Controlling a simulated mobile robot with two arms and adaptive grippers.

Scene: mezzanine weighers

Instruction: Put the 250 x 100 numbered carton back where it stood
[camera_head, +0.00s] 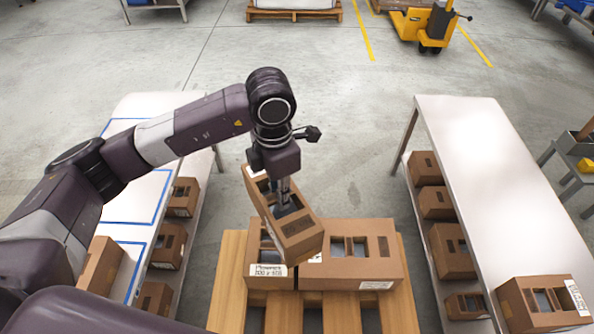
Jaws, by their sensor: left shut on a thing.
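My left gripper (287,205) is shut on a brown carton (302,240) with openings in its top. It holds the carton turned at an angle, above or against the cartons on the wooden pallet (229,290). On the pallet sit a left carton (268,282) with a white printed label, partly hidden behind the held one, and a wider right carton (375,268). I cannot tell whether the held carton touches them. I cannot read its number, nor make out for sure which carton is 250 x 100. My right gripper is not in view.
A white bench (150,103) with blue outlines stands left, with a carton (102,266) on it and several below. A white bench (480,165) stands right, with a carton (512,308) on top and several below. Open floor (365,140) lies beyond the pallet.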

